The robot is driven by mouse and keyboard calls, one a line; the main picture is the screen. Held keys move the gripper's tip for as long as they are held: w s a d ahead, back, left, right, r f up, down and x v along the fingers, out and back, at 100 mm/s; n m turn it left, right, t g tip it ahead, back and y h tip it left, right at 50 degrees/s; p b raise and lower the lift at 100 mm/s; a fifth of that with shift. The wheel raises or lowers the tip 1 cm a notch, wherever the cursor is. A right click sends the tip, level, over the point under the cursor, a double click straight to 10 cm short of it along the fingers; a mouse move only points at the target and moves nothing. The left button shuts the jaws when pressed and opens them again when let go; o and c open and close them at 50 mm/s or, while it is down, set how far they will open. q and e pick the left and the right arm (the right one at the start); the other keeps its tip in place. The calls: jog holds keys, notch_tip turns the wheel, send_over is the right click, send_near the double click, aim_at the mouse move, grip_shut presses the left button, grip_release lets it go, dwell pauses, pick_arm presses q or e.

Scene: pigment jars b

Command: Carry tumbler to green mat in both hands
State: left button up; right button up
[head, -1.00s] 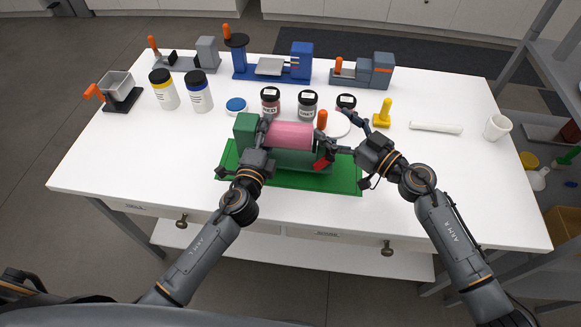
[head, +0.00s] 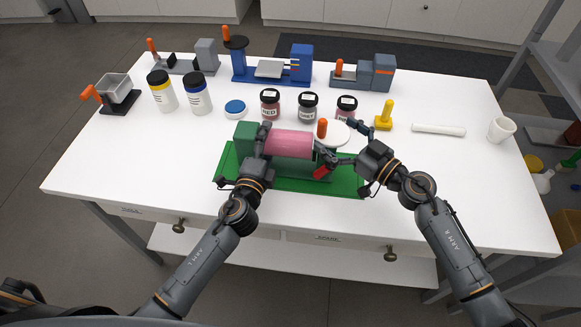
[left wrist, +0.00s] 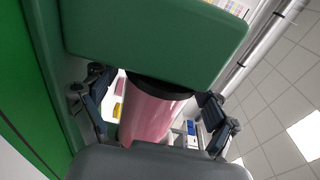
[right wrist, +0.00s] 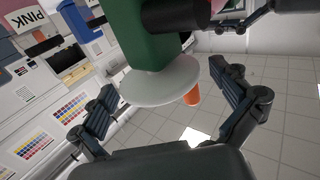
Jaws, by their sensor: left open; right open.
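The tumbler is a pink drum (head: 289,144) lying sideways with a green end block (head: 245,137), a white disc (head: 336,131) and an orange knob (head: 322,128). It appears to rest on the green mat (head: 345,186); its underside is partly hidden. My left gripper (head: 262,135) is open at the left end; the left wrist view shows the green block and drum (left wrist: 150,115) ahead of its spread fingers. My right gripper (head: 328,153) is open at the right end. The right wrist view shows the disc (right wrist: 160,82) and knob (right wrist: 192,97) beyond its spread fingers.
Several jars stand behind the tumbler, including a dark-lidded jar (head: 308,107) and a pink jar (head: 346,107). A yellow stamp-like piece (head: 384,118), a white rod (head: 438,130) and a white cup (head: 501,130) are to the right. The table front is clear.

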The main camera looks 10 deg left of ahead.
pick_arm(q)
jog(key=s, duration=1.1)
jog(key=shift+s+a+r, duration=0.25)
jog(key=shift+s, duration=0.05)
pick_arm(e)
jog(key=v, duration=1.2)
